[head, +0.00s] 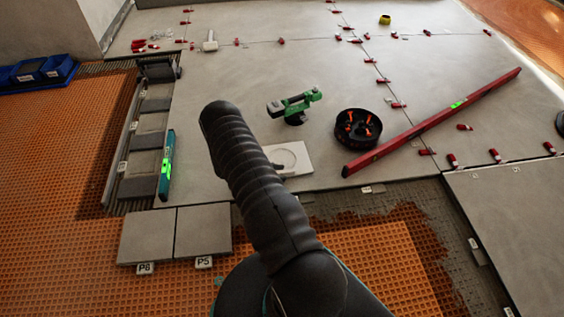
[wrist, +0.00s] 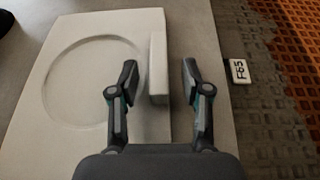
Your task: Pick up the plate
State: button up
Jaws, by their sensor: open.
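The plate (head: 303,160) is a pale, flat square with a round recess, lying on the grey tiles in the head view, partly hidden by my arm. In the wrist view the plate (wrist: 35,135) fills the left, with its ring-shaped recess and a raised bar (wrist: 158,60) along its right side. My gripper (wrist: 159,72) is open, one finger on each side of the bar's near part. The left finger is over the plate and the right finger is just past its edge. I cannot tell whether either finger touches it.
A green-and-black tool (head: 294,106), a black reel (head: 357,128) and a long red level (head: 440,122) lie beyond the plate. A teal level (head: 167,165) is at left. Small red clips dot the tile joints. Bare orange matting (head: 375,262) lies on the near side.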

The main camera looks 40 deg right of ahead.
grip_shut()
jog(key=shift+r, duration=0.1)
jog(key=shift+r, duration=0.5)
jog(key=r, duration=0.2)
jog(key=s+r+p, duration=0.1)
jog(key=r, duration=0.1)
jog(key=shift+s+d, duration=0.1)
jog(key=shift+d, duration=0.05)
jog(key=s+d+r+p, duration=0.1)
jog(key=s+r, duration=0.4)
jog(key=s, duration=0.5)
jog(key=shift+d+r, duration=0.4)
jog(key=shift+d, duration=0.35)
